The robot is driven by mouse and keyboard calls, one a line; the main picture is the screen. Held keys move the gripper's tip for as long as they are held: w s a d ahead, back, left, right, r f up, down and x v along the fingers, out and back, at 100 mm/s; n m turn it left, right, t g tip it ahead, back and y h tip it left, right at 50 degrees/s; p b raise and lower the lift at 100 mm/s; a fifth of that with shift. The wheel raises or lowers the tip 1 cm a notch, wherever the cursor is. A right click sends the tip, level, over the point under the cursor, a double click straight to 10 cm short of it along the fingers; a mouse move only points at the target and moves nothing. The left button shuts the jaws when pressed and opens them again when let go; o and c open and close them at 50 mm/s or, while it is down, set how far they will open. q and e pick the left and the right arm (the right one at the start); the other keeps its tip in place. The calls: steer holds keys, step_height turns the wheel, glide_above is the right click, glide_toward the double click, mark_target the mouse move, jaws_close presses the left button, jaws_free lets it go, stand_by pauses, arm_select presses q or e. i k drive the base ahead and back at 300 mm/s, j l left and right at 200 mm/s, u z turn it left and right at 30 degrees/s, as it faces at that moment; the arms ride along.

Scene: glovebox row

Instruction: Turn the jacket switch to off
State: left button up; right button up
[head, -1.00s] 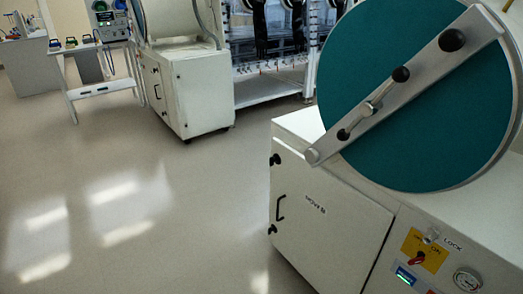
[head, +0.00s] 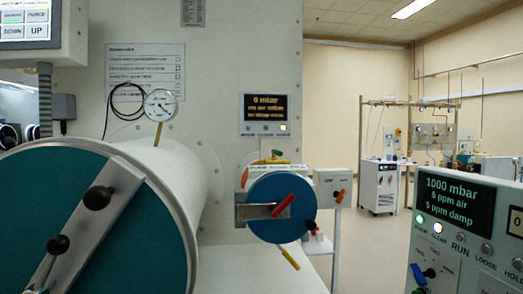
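I cannot make out a switch marked as a jacket switch in the head view. A grey panel (head: 466,240) at the right edge has a dark display reading 1000 mbar, 6 ppm air and 5 ppm damp. A blue rotary switch (head: 418,273) sits low on this panel, with labels too small to read surely. A small grey box (head: 332,183) with an orange-red handle (head: 340,196) stands right of the small round port; its label is unreadable. Neither of my grippers is in view.
A large teal round door (head: 85,225) with a bar fills the lower left. A small blue round door (head: 282,207) with a red handle is at centre. A dial gauge (head: 160,104) and dark display (head: 265,114) are on the wall. Open floor (head: 365,250) lies between.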

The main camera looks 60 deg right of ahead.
mark_target(343, 192)
steer(key=i+z, duration=0.2)
steer(key=z, duration=0.15)
steer(key=i+z, duration=0.2)
steer(key=z, duration=1.8)
